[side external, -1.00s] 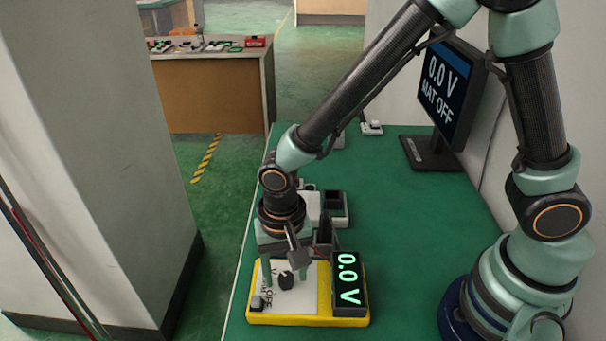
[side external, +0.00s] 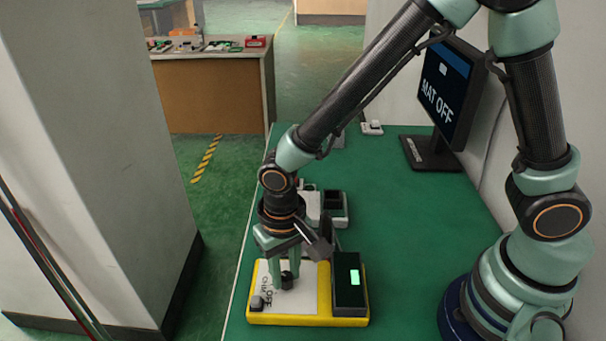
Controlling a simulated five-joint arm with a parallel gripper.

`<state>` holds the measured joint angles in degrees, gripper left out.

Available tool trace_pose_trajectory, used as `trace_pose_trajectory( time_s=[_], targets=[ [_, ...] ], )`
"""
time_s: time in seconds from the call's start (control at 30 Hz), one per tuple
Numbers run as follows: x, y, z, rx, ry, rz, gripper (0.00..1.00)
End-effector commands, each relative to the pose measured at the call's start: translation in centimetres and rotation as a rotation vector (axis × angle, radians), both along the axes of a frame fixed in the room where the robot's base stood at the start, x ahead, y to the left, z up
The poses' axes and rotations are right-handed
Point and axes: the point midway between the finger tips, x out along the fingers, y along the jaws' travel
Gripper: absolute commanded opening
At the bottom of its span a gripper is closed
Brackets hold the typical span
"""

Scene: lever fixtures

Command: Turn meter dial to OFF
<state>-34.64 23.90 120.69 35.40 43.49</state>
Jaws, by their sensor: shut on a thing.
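The meter is a yellow-edged base (side external: 312,321) with a white panel on the green table. A black dial (side external: 287,281) sits on the panel, partly hidden by the fingers. My gripper (side external: 283,280) points down over the panel and is shut on the dial. The meter's dark display (side external: 348,283) shows only a small green block. The monitor (side external: 447,95) at the back reads MAT OFF, with a small pale block above.
Grey and white fixtures (side external: 335,207) stand just behind the meter, close to my wrist. A small white item (side external: 372,128) lies further back. The green table (side external: 405,225) is clear to the right of the meter, up to my base.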

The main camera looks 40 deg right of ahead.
Motion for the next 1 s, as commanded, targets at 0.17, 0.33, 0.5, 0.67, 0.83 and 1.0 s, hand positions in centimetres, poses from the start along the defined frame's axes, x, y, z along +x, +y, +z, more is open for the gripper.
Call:
trace_pose_trajectory(
  time_s=[0.17, 0.33, 0.5, 0.67, 0.83, 1.0],
  targets=[
    [0.01, -0.01, 0.06, 0.000, 0.000, 0.167, 0.00],
    [0.01, -0.01, 0.07, 0.000, 0.000, 0.328, 0.00],
    [0.01, -0.01, 0.07, 0.000, 0.000, 0.489, 0.00],
    [0.01, -0.01, 0.07, 0.000, 0.000, 0.641, 0.00],
    [0.01, -0.01, 0.08, 0.000, 0.000, 0.800, 0.00],
    [0.02, 0.00, 0.08, 0.000, 0.000, 0.945, 0.00]
  ],
)
